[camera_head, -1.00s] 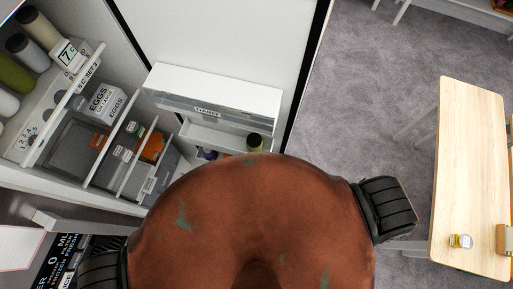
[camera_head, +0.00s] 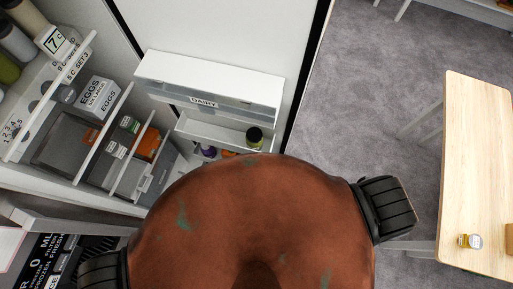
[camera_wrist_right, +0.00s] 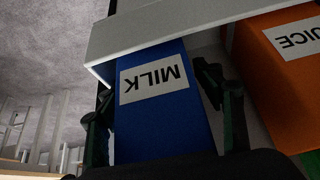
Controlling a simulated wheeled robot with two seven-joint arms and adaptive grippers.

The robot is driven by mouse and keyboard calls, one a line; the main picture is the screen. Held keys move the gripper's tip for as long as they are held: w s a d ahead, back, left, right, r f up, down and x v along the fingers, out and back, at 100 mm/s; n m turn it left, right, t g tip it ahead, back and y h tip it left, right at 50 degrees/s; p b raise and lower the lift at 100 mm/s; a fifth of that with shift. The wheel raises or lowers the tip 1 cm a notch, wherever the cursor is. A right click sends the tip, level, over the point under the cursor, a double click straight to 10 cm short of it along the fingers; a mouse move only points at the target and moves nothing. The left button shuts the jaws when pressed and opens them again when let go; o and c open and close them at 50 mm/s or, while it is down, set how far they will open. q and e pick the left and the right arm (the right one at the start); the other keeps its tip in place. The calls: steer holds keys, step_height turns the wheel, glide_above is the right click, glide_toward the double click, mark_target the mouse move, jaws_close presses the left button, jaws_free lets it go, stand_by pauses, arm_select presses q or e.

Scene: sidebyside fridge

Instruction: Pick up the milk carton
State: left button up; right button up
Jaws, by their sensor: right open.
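The blue milk carton (camera_wrist_right: 155,130) with a white MILK label, upside down in the picture, shows in the right wrist view. My right gripper (camera_wrist_right: 160,112) is open, with one dark finger on each side of the carton. I cannot tell whether the fingers touch it. A white shelf or bin edge (camera_wrist_right: 195,22) crosses the picture above the label and hides part of the carton. The carton and both grippers are not visible in the head view.
An orange JUICE carton (camera_wrist_right: 285,75) stands close to the right finger. In the head view are the fridge's white DAIRY bin (camera_head: 205,88), a dark-lidded jar (camera_head: 254,137), an EGGS box (camera_head: 97,97) and shelves. A wooden table (camera_head: 475,170) with a small yellow jar (camera_head: 469,241) stands right.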

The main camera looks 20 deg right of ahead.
steer(key=shift+c, duration=0.4)
steer(key=c, duration=1.5)
